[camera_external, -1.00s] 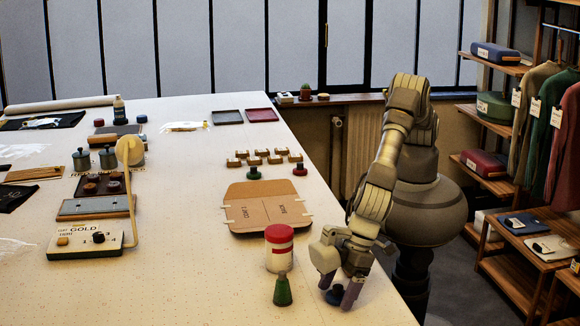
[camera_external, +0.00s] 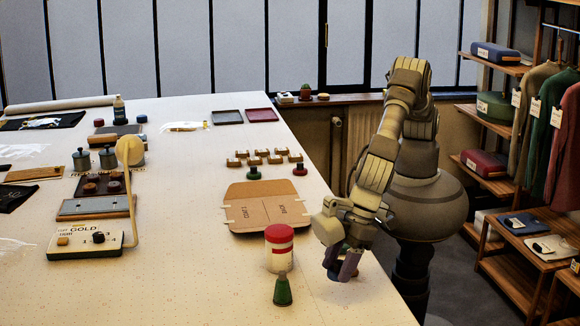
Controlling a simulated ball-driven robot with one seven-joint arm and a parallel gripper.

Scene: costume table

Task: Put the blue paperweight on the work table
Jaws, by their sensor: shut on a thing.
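The blue paperweight (camera_external: 341,271) is mostly hidden between the fingers of my gripper (camera_external: 341,265); only a dark bit of it shows. My gripper is shut on it, pointing down over the right front part of the work table (camera_external: 190,280). How far the paperweight is above the table top is hard to tell.
A white jar with a red lid (camera_external: 279,248) stands just left of my gripper. A green weight (camera_external: 282,290) stands in front of the jar. A brown folder (camera_external: 268,208) lies behind. The table's right edge is close by.

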